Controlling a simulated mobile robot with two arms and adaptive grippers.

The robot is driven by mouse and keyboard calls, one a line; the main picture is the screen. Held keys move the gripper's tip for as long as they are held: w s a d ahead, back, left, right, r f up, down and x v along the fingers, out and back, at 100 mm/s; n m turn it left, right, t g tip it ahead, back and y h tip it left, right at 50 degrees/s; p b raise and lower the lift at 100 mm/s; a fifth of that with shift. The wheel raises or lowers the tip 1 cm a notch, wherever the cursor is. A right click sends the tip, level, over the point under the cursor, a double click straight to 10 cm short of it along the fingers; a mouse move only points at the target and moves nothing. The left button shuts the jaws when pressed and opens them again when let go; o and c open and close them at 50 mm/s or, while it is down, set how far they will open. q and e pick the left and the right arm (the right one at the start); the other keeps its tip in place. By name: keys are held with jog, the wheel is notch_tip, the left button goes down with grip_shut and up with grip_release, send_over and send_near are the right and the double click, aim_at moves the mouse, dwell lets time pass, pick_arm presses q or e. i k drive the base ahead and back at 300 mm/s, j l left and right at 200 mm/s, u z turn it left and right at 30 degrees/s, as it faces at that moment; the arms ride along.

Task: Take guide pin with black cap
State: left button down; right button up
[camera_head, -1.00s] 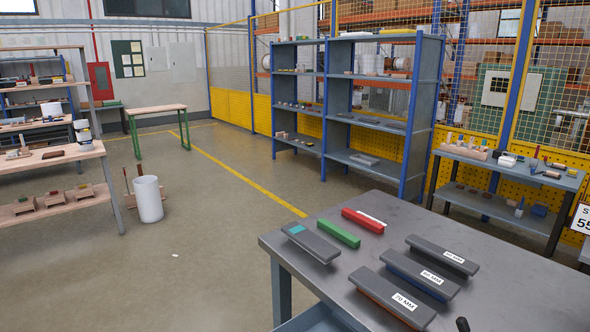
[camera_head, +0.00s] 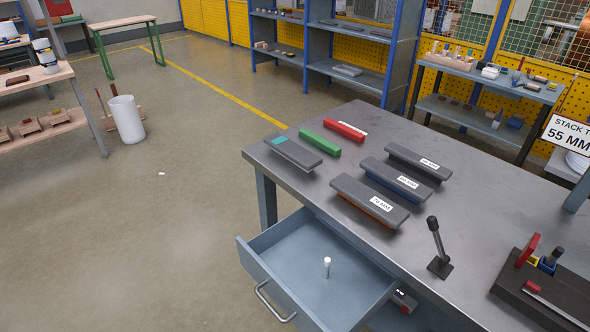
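A slim grey pin with a black cap (camera_head: 432,223) stands tilted on a small dark square base (camera_head: 440,267) on the grey metal table (camera_head: 470,190). A short white pin (camera_head: 327,268) stands upright inside the open drawer (camera_head: 290,265) under the table's front edge. Neither of my grippers is in view.
Several grey bars with labels, such as one (camera_head: 370,204) marked in MM, lie on the table beside a green bar (camera_head: 320,143) and a red bar (camera_head: 345,131). A dark fixture (camera_head: 540,290) stands at the lower right.

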aim_at(559, 251)
jog(key=k+l+z, duration=0.1)
jog(key=z, duration=1.65)
